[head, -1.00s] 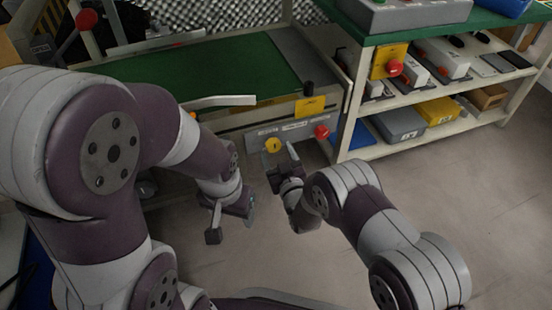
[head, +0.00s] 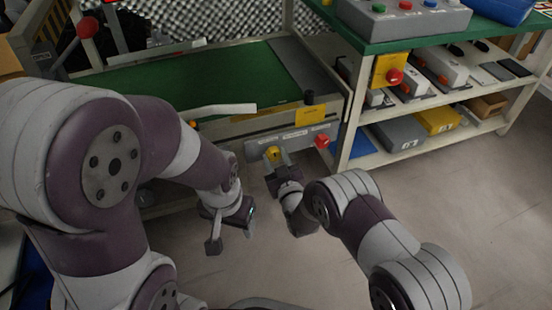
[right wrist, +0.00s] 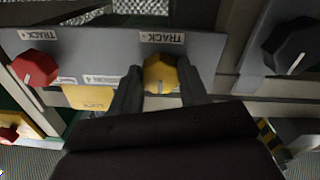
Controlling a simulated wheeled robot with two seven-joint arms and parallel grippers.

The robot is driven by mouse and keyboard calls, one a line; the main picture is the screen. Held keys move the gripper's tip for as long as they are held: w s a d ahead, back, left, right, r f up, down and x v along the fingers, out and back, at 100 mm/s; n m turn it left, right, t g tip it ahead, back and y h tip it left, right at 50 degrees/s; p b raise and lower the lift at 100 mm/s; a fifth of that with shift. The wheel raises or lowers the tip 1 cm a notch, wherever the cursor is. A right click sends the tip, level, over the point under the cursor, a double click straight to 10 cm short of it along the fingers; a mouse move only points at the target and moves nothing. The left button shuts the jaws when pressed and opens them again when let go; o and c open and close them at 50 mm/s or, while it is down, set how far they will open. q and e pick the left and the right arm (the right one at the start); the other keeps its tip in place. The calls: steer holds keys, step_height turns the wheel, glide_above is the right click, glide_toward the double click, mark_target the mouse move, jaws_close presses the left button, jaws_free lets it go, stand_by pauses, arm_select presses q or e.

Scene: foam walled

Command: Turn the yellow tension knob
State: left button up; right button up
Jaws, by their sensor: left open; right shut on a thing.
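The yellow knob (head: 273,152) sits on the grey front panel (head: 299,139) of the green-topped bench. My right gripper (head: 280,161) reaches up to it from below. In the right wrist view the yellow knob (right wrist: 160,73) lies between the two fingers of my right gripper (right wrist: 160,88), which are shut on it. A white mark shows on the knob's face, near its lower edge in that view. My left gripper (head: 231,229) hangs open and empty, lower and to the left, clear of the panel.
A red knob (head: 322,141) is right of the yellow one on the same panel; a black knob (right wrist: 292,45) shows in the right wrist view. A yellow plate (head: 310,116) is above. A shelf unit (head: 361,156) stands right. The floor in front is clear.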

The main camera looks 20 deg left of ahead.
steer(key=n+p, duration=0.1)
steer(key=n, duration=0.2)
steer(key=shift+n, duration=0.4)
steer(key=shift+d+n+p, duration=0.1)
steer(key=shift+n+p, duration=0.6)
steer(key=shift+n, duration=1.3)
steer(key=shift+f, duration=0.1)
steer(key=o, duration=1.1)
steer(key=shift+c, duration=0.2)
steer(key=p+v, duration=0.6)
steer(key=v, duration=0.6)
steer(key=shift+s+d+p, duration=0.2)
steer(key=shift+s+p, duration=0.15)
steer(key=shift+f, duration=0.15)
